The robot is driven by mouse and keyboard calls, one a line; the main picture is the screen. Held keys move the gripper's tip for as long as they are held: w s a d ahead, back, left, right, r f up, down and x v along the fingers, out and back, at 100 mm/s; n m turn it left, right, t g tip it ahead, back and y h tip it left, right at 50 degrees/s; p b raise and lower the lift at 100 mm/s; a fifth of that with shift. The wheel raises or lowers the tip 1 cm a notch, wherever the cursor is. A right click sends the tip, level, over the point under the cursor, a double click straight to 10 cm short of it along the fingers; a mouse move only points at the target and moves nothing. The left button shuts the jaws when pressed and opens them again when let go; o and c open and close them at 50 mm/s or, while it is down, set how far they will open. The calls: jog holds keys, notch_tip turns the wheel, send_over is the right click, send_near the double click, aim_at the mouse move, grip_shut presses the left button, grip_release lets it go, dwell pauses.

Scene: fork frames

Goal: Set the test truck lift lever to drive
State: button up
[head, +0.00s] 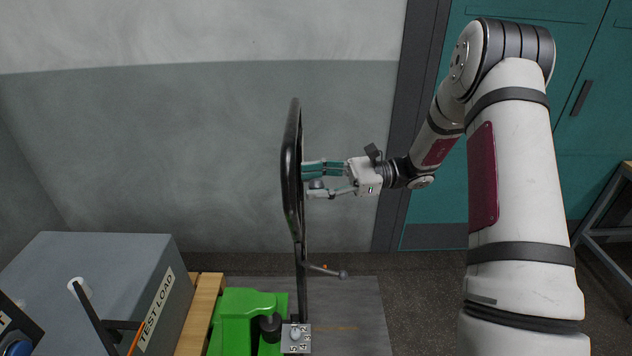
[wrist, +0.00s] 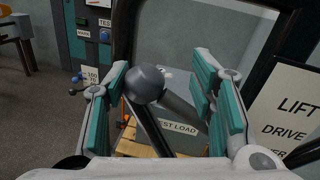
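The lift lever ends in a dark grey ball knob (wrist: 145,83), with a grey rod behind it, in the wrist view. In the head view the knob (head: 317,184) shows small beside the truck's black looped handle (head: 292,175). My gripper (head: 309,180) reaches in from the right at the handle. It is open, with its teal-padded fingers (wrist: 161,72) on either side of the knob and gaps visible on both sides. A white sign (wrist: 290,110) reading LIFT, DRIVE and a partly cut-off third word is at the right. I cannot tell which mark the lever is at.
The handle's post rises from a grey bracket (head: 296,338) by the green truck body (head: 235,315). A grey TEST LOAD box (head: 95,275) sits on a wooden pallet (head: 200,315) at the left. A thin ball-ended rod (head: 325,270) sticks out low on the post. Teal cabinets (head: 440,200) stand behind.

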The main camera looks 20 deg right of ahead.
jog(key=shift+f, duration=0.1)
grip_shut()
jog(key=shift+s+f+n, duration=0.25)
jog(key=shift+f+n, duration=0.2)
jog(key=shift+f, duration=0.05)
jog(key=shift+s+f+n, duration=0.2)
jog(key=shift+f+n, duration=0.25)
jog(key=shift+s+a+f+n+h+b, duration=0.1)
jog(key=shift+f+n+h+b, duration=0.1)
jog(key=shift+f+n, duration=0.45)
jog(key=shift+s+a+f+n+h+b, duration=0.1)
jog(key=shift+f+n+h, duration=0.1)
jog(key=shift+f+n, duration=0.45)
jog(key=shift+r, duration=0.15)
jog(key=o, duration=1.1)
grip_release()
jog(key=shift+w, duration=0.1)
jog(key=shift+r, duration=0.1)
